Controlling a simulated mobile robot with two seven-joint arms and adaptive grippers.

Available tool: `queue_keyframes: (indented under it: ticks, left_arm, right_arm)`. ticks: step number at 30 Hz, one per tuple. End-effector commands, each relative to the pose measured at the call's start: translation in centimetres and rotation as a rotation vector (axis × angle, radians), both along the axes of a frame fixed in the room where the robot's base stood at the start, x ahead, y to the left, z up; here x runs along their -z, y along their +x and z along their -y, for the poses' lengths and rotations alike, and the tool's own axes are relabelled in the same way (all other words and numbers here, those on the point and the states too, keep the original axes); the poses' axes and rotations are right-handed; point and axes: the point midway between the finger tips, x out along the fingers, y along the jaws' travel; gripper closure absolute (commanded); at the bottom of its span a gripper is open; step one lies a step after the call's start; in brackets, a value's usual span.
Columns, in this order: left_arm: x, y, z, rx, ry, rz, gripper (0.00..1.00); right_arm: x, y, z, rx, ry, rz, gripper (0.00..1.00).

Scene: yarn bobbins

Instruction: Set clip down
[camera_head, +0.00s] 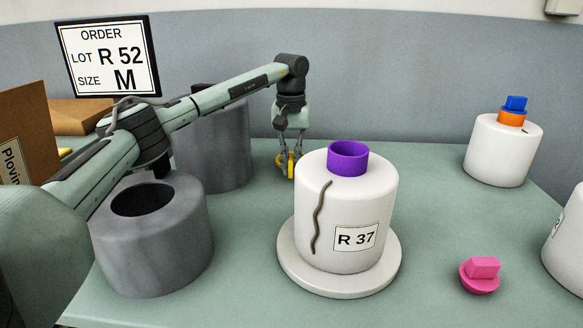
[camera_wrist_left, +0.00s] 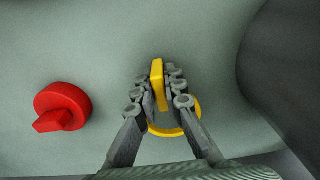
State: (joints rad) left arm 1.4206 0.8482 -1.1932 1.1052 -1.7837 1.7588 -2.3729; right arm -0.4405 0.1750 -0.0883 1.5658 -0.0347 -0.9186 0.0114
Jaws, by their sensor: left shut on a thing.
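My left gripper (camera_head: 290,158) is shut on a yellow clip (camera_head: 284,161) behind the white bobbin labelled R 37 (camera_head: 320,215). In the left wrist view the fingers (camera_wrist_left: 160,95) pinch the upright tab of the yellow clip (camera_wrist_left: 157,80), with its round base below them. I cannot tell whether the base touches the table. A red clip (camera_wrist_left: 62,107) lies on the table to the left in the wrist view; I do not make it out in the head view. A pink clip (camera_head: 480,275) lies at the front right. My right gripper is not in view.
The R 37 bobbin has a purple core and stands on a round white base (camera_head: 292,270). Grey hollow cylinders (camera_head: 155,245) stand at the left. Another white bobbin (camera_head: 497,155) carries an orange and blue piece. A sign (camera_head: 108,58) reads R 52, M.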

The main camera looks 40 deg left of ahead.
Motion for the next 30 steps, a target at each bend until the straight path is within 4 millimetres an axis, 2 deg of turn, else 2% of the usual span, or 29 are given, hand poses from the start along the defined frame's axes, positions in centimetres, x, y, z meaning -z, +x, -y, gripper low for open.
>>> queue_keyframes:
  ticks: [3, 14, 15, 19, 30]
  left_arm:
    - [1.10, -0.04, 0.00, 0.000, 0.000, 0.000, 1.00]
    - [1.50, 0.00, 0.05, 0.001, -0.001, 0.001, 1.00]
    - [1.43, 0.01, 0.05, 0.001, 0.000, 0.001, 0.86]
    - [1.43, 0.01, 0.05, 0.001, -0.001, 0.001, 0.70]
    - [0.89, 0.02, 0.06, 0.001, 0.000, 0.001, 0.70]
  right_arm:
    - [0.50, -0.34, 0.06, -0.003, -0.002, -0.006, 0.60]
    - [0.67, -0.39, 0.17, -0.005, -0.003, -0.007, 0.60]
    - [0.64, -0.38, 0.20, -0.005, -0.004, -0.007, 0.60]
    - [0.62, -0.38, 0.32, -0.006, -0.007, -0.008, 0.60]
    - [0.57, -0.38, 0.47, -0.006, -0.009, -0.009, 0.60]
